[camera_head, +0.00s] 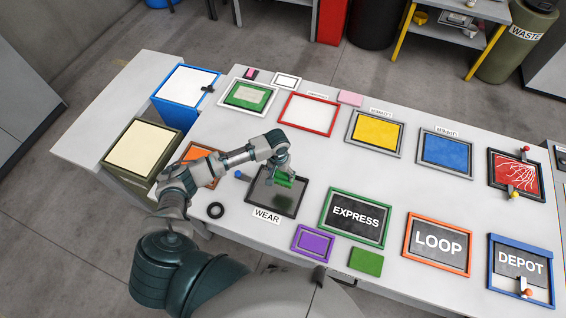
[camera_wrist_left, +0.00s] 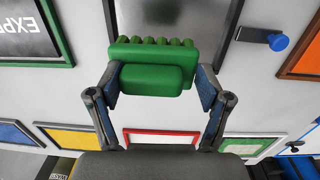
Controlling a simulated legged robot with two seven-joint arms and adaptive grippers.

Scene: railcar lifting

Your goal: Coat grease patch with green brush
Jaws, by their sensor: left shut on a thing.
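My left gripper (camera_head: 284,173) is shut on the green brush (camera_head: 283,182), over the dark, glossy panel marked WEAR (camera_head: 262,198). In the left wrist view the brush (camera_wrist_left: 150,75) is a green block with a row of rounded bristle tufts, held between the two fingers (camera_wrist_left: 158,88). Part of the WEAR panel (camera_wrist_left: 270,15) shows beyond it. I cannot tell whether the bristles touch the panel. No separate grease patch can be made out; the arm and brush hide part of the panel. My right gripper is not in view.
A blue knob (camera_head: 238,174) sits beside the WEAR panel, and a black ring (camera_head: 215,210) lies nearby. The EXPRESS frame (camera_head: 356,217) is to the right, a purple frame (camera_head: 312,243) below it. A red-framed white panel (camera_head: 311,114) is behind. Bare white table (camera_head: 330,165) lies between.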

